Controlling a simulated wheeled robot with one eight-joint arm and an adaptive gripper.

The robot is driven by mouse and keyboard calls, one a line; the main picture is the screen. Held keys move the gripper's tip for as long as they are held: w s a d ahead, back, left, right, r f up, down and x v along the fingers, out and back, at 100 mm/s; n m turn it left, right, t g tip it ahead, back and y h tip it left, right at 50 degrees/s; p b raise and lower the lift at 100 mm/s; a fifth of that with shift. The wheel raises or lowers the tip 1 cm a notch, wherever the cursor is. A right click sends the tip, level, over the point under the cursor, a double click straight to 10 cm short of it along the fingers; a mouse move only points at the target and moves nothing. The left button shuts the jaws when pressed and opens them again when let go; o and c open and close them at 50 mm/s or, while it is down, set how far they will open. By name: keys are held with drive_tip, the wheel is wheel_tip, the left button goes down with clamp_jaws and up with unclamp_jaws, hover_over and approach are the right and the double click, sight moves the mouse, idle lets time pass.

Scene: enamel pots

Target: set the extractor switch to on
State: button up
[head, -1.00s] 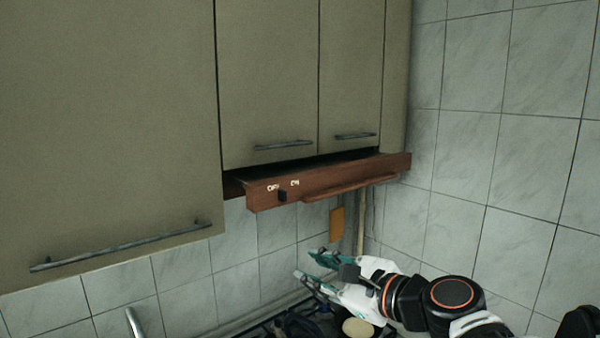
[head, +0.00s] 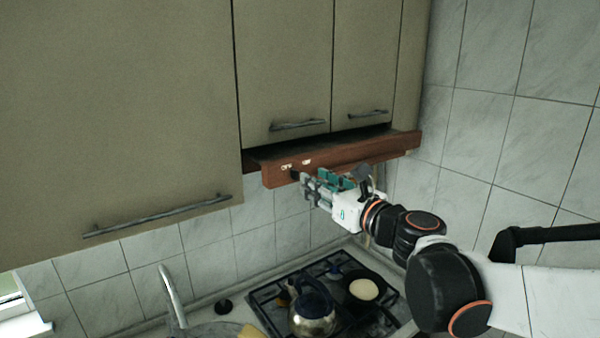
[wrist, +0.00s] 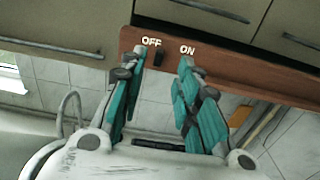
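The extractor hood (head: 350,157) has a reddish-brown wooden front below the wall cabinets. Its small black switch (wrist: 159,57) shows in the wrist view below the white OFF and ON labels, nearer to OFF. In the head view the switch (head: 295,174) is a dark spot just beyond my fingertips. My gripper (head: 308,182) is at the hood front, with its teal fingers spread apart. In the wrist view my gripper (wrist: 164,62) has one fingertip on each side of the switch, with nothing gripped between them. I cannot tell whether a finger touches it.
A stove (head: 265,300) with a steel kettle (head: 312,312) and a pan (head: 350,290) holding something pale lies below. A sink tap (head: 172,295) stands at the lower left. Cabinet handles (head: 298,125) stick out above the hood. A tiled wall (head: 470,150) is at the right.

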sight(297, 172)
drive_tip(key=p+x, duration=0.1)
drive_tip(key=x, duration=0.6)
